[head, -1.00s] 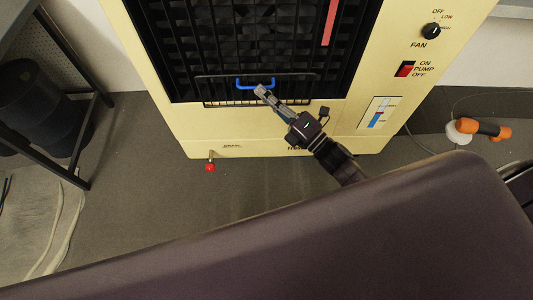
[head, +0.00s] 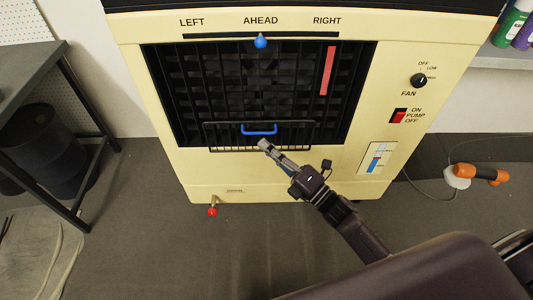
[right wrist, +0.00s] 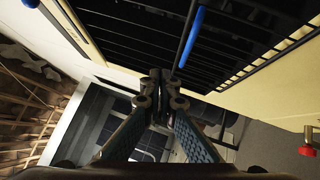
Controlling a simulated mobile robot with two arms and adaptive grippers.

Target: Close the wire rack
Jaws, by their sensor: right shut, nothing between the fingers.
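The wire rack (head: 225,149) is a black wire frame low in the dark front opening of a cream cooler (head: 180,175). Its lower edge lies about level with the opening's bottom edge in the head view; how far it stands out is hard to tell. Its blue handle (head: 258,132) is at the middle; a blue bar of it also shows in the right wrist view (right wrist: 191,38). My right gripper (head: 264,145) is shut and empty just below the handle, seemingly apart from it. Its closed fingertips (right wrist: 165,78) show in the wrist view. My left gripper is out of view.
The cooler has a blue slider knob (head: 260,41), a fan dial (head: 418,80), a red pump switch (head: 398,116) and a red-handled drain valve (head: 212,211). A dark table (head: 50,75) stands at left. An orange-and-white object (head: 458,177) is at right. Floor in front is open.

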